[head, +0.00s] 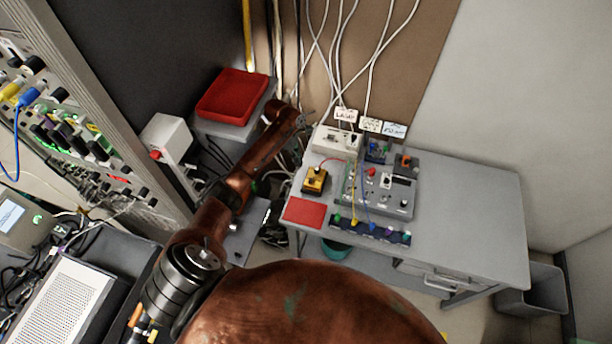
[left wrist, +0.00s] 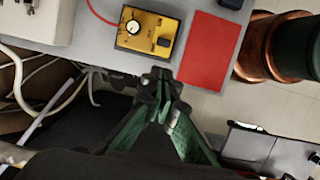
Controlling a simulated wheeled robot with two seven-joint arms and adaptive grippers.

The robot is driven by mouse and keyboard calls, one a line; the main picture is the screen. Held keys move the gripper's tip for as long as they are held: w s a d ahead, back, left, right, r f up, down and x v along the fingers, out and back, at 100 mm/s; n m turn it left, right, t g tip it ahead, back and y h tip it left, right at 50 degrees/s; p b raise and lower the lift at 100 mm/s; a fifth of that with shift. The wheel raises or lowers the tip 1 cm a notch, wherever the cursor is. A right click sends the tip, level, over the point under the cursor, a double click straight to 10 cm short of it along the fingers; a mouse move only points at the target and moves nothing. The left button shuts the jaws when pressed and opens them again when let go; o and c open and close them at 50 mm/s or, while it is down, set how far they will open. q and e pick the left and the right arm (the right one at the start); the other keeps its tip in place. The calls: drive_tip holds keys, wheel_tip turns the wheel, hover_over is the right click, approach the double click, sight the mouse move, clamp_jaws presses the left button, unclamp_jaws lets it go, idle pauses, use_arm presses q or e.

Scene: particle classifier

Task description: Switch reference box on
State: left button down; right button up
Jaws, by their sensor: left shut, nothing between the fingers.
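None of the boxes is readably marked as the reference box. A small yellow box (head: 315,180) stands at the left edge of the grey desk. In the left wrist view the yellow box (left wrist: 148,30) shows a round white dial with a black knob, a dark switch and a red lead. I cannot tell whether it is on. My left gripper (head: 297,158) is beside the desk's left edge, near this box. In the left wrist view its fingertips (left wrist: 158,80) are together and empty, just below the box in the picture, with no clear contact. My right gripper is not in view.
A red sheet (head: 304,212) lies beside the yellow box. A white box (head: 338,139), a grey control panel (head: 382,190) and a dark connector strip (head: 370,230) occupy the desk (head: 470,215). Cables hang behind. The desk's right side is clear. A red tray (head: 232,96) stands at the back left.

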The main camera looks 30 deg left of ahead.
sight(311, 180)
use_arm(q)
drive_tip(key=x, duration=1)
drive_tip(key=shift+w+d+r+p, duration=0.1)
drive_tip(key=shift+d+p, duration=0.35)
drive_tip(key=shift+p, duration=0.2)
drive_tip(key=shift+w+d+r+p, duration=0.1)
drive_tip(key=shift+d+r+p, duration=0.05)
drive_tip(key=shift+d+p, duration=0.4)
drive_tip(key=shift+d+f+p, duration=0.1)
drive_tip(key=shift+d+p, duration=0.35)
drive_tip(key=shift+f, duration=0.15)
